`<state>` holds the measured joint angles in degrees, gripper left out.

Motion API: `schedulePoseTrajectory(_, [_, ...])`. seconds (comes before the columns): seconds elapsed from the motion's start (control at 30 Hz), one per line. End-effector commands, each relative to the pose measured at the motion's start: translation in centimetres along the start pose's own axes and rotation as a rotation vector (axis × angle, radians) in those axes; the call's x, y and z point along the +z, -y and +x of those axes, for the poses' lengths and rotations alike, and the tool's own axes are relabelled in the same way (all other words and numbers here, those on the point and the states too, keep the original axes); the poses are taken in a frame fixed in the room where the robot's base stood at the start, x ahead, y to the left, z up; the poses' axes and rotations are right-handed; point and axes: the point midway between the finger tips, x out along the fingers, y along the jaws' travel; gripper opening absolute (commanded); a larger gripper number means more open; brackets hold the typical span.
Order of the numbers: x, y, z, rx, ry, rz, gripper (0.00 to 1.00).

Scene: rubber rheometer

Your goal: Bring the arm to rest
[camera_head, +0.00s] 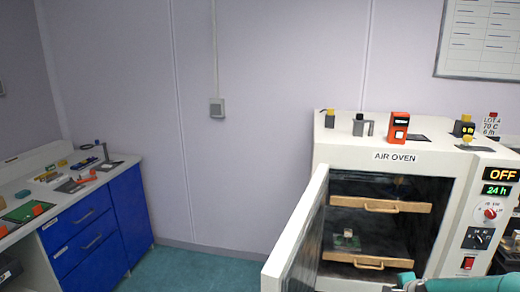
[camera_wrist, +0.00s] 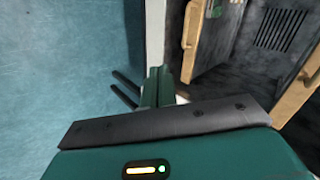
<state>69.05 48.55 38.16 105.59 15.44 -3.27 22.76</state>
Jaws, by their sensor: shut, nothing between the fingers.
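My gripper (camera_wrist: 158,72) shows in the wrist view, with its green fingers together and nothing between them. It is in front of the open air oven (camera_head: 384,157); the oven's inside fills the right of the wrist view. In the head view only a teal piece of my arm shows at the bottom edge, low in front of the oven, and the fingers cannot be made out there.
The oven door (camera_head: 298,240) stands open to the left. Inside are an upper shelf (camera_head: 380,204) and a lower shelf (camera_head: 352,259) with a small block on it. A blue-drawered bench (camera_head: 95,228) stands left. Green floor between is clear.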

Motion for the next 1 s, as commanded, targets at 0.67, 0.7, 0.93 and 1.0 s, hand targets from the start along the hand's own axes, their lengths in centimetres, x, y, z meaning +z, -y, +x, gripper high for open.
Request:
schedulePoseTrajectory(0.67, [18.0,8.7,-17.2,0.170,0.163,-0.840,0.00])
schedulePoseTrajectory(0.7, [19.0,8.8,-18.6,0.177,0.167,-0.882,0.00])
schedulePoseTrajectory(0.93, [23.8,8.9,-27.0,0.196,0.188,-1.106,0.00])
schedulePoseTrajectory(1.0, [25.0,8.6,-29.5,0.196,0.193,-1.168,0.00])
